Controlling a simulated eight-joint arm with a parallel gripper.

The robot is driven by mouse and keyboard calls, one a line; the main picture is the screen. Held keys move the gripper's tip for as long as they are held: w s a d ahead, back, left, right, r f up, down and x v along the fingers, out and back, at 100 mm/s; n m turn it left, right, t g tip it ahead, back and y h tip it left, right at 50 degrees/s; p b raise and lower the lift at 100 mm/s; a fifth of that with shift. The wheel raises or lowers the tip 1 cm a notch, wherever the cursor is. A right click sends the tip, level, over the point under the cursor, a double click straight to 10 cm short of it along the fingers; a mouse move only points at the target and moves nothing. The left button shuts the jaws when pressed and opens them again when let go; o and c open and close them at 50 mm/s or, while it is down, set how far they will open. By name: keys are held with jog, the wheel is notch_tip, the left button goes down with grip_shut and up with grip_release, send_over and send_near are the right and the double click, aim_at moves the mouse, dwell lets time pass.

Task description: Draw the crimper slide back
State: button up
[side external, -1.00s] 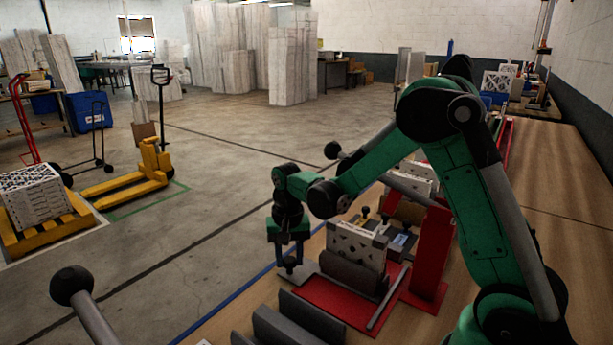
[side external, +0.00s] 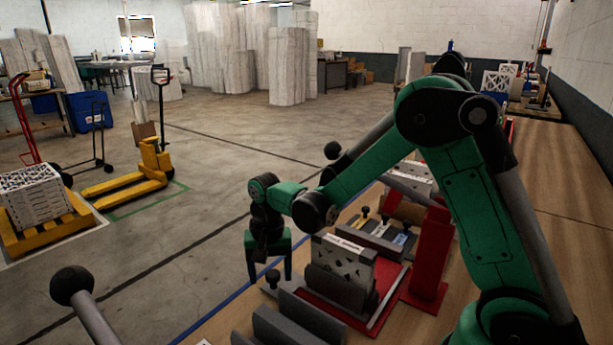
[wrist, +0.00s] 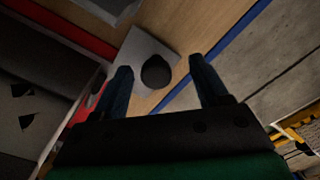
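The crimper slide carries a grey upright plate (side external: 338,287) and a black knob (side external: 272,277) at its left end, over a red base (side external: 391,303). In the wrist view the knob (wrist: 155,71) stands on a light grey plate. A boxed filter (side external: 343,260), with perforated sides, stands upright behind the grey plate, which hides its lower part. My gripper (side external: 269,281) is above the knob, fingers apart and pointing down. In the wrist view my gripper (wrist: 163,73) is open, with clear gaps on both sides of the knob.
Grey upright plates (side external: 290,325) stand nearer the camera. A red post (side external: 430,258) is right of the box, and a grey fixture with knobs (side external: 386,240) lies behind. The table's blue-striped edge is on the left. The wooden top at right is open.

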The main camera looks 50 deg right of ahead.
jog(key=shift+r, duration=0.15)
jog(key=shift+r, duration=2.7)
jog(key=shift+s+r, duration=0.2)
jog(key=shift+r, duration=0.1)
jog(key=s+a+r+n+t, duration=0.1)
jog(key=s+r+n+t, duration=0.4)
jog(key=s+n+t, duration=0.2)
jog(key=shift+s+a+n, duration=0.25)
jog(key=shift+s+n, duration=0.4)
jog(key=shift+n, duration=0.35)
